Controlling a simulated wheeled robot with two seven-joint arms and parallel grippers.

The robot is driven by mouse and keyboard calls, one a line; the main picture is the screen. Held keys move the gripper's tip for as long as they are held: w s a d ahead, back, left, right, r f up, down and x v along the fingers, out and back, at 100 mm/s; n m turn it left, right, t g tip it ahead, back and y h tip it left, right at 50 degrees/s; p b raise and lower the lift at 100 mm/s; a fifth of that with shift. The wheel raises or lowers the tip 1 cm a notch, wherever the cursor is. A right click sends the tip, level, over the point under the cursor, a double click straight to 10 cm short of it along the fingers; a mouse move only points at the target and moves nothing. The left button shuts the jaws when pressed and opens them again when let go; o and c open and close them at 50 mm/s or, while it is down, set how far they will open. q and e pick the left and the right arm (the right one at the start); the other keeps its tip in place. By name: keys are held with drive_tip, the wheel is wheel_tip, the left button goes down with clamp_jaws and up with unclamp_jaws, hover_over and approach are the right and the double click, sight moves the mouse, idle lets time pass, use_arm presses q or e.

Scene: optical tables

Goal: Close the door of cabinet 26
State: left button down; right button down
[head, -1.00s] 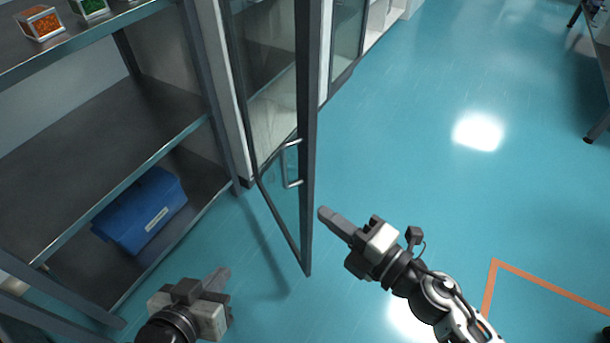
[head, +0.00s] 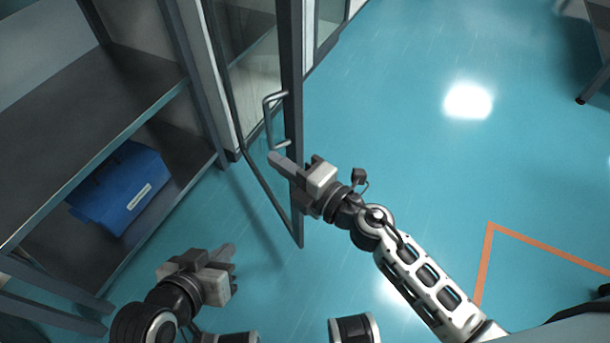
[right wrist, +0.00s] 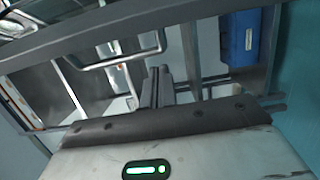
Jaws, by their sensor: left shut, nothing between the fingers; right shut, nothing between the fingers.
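The cabinet's glass door (head: 292,73) stands open in the head view, with a dark frame and a metal bar handle (head: 268,120). The open cabinet (head: 100,130) is at the left, with dark shelves. My right gripper (head: 276,158) is shut and empty, its fingertips overlapping the door's frame just below the handle; whether they touch cannot be told. In the right wrist view the shut fingers (right wrist: 157,85) point toward the door frame and handle (right wrist: 120,55). My left gripper (head: 232,252) is shut and empty, low in front of the cabinet. No cabinet number is readable.
A blue bin (head: 118,190) sits on the cabinet's lower shelf. It also shows in the right wrist view (right wrist: 240,40). The teal floor (head: 420,160) right of the door is clear. An orange floor line (head: 484,262) lies at lower right.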

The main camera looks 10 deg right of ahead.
sight(297, 153)
drive_tip(key=shift+w+d+b, duration=0.25)
drive_tip(key=shift+w+d, duration=0.35)
drive_tip(key=shift+d, duration=0.15)
drive_tip(key=shift+w+d+b, duration=0.2)
drive_tip(key=shift+w+d, duration=0.35)
drive_tip(key=shift+d, duration=0.2)
